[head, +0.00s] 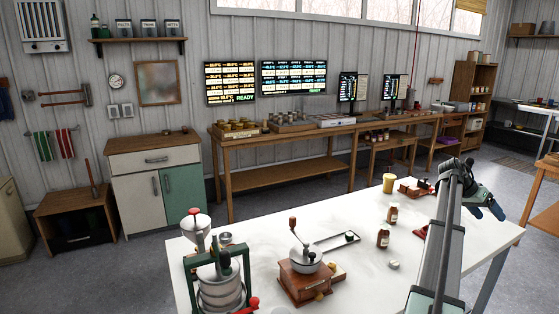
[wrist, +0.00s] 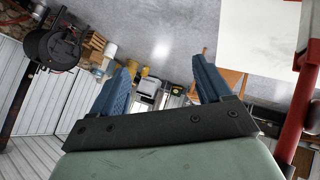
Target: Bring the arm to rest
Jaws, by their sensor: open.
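My arm reaches out over the right part of the white table (head: 372,232) in the head view. My gripper (head: 490,209) is at its far end, with blue fingers pointing right and slightly down, past the table's right edge. In the wrist view my gripper (wrist: 167,72) shows two blue fingers spread apart with nothing between them. The wrist view looks over grey floor and distant furniture, tilted.
A small red-and-brown device (head: 414,188) is left of my gripper. A wooden workbench (head: 290,136) lines the wall.

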